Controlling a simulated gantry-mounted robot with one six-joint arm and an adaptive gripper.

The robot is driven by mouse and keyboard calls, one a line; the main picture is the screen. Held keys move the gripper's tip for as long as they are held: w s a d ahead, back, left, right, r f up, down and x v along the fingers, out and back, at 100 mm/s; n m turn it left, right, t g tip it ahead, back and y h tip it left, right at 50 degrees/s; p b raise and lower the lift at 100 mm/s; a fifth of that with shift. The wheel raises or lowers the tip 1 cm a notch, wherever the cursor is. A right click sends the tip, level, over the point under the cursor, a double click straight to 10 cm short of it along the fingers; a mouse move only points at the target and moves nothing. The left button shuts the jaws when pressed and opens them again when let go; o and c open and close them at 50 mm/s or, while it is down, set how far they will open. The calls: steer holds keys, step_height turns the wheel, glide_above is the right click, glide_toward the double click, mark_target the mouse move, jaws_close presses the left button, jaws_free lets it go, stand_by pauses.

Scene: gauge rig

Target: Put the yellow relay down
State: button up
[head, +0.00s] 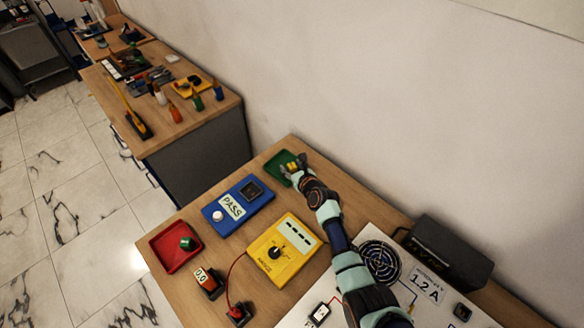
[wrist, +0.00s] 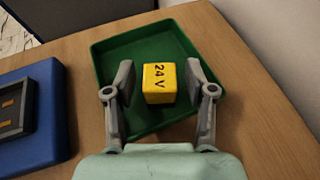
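The yellow relay (wrist: 159,83), a small cube marked "24 V", is in the green tray (wrist: 112,58) in the wrist view. My gripper (wrist: 160,88) is above the tray, with one finger on each side of the relay. A gap shows between each finger and the relay, so the gripper is open. In the head view, the relay (head: 292,166) shows as a small yellow patch between the fingers of my gripper (head: 293,169). My gripper and arm hide part of the green tray (head: 273,165) there.
A blue tester (head: 259,207) reading "PASS" and a yellow "RANGE" box (head: 283,268) stand nearby. A red tray (head: 168,253) holds a green block (head: 187,243) at the left. A white panel with a round fan grille (head: 379,262) lies under my arm.

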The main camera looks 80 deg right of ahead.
steer(key=shift+r, duration=0.3)
steer(key=p+v, duration=0.5)
steer(key=v, duration=0.7)
